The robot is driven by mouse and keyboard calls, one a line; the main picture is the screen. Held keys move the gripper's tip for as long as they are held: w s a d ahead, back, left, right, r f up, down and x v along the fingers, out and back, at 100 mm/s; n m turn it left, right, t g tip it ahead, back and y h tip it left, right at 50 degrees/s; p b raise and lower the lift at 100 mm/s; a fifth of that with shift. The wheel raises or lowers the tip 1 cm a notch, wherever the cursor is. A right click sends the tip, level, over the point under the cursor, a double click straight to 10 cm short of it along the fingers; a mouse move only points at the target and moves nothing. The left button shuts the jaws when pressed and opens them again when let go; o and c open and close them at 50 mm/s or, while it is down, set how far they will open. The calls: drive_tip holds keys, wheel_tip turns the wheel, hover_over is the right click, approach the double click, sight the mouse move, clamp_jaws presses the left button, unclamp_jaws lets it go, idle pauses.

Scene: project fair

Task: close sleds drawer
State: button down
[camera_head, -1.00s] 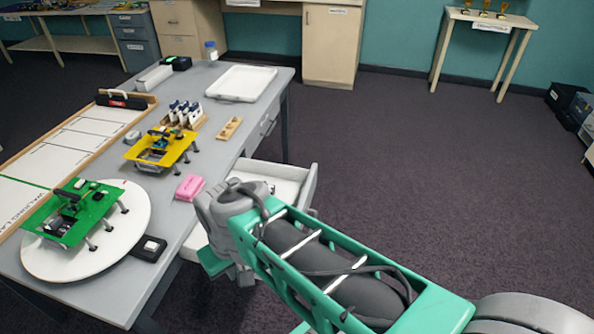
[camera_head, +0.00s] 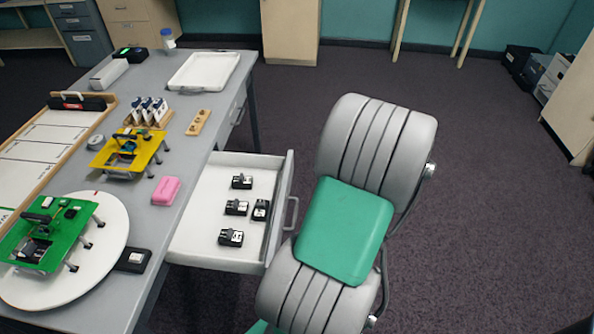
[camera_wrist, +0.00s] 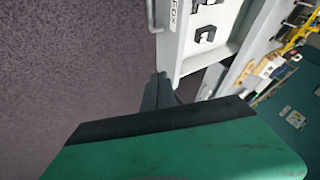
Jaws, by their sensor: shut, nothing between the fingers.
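The open drawer (camera_head: 208,205) juts out from the right side of the grey table. It is white inside and holds several small black blocks with white labels (camera_head: 236,207). Its grey bar handle (camera_head: 291,213) is on the outer front. In the wrist view the drawer's front edge (camera_wrist: 178,55) stands just past my gripper (camera_wrist: 162,92), with a label too small to read. My gripper is shut and empty, close to the drawer front; I cannot tell whether it touches. In the head view my arm hides the gripper.
The table (camera_head: 190,127) carries a pink block (camera_head: 166,190), a yellow stand (camera_head: 130,150), a green stand (camera_head: 45,235) on a white disc and a white tray (camera_head: 204,70). A second drawer front (camera_head: 238,108) is shut farther back.

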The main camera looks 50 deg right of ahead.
drive_tip(key=w+a+r+x, duration=0.1)
drive_tip(key=x, duration=1)
drive_tip(key=shift+w+a, duration=0.25)
drive_tip(key=shift+w, duration=0.3)
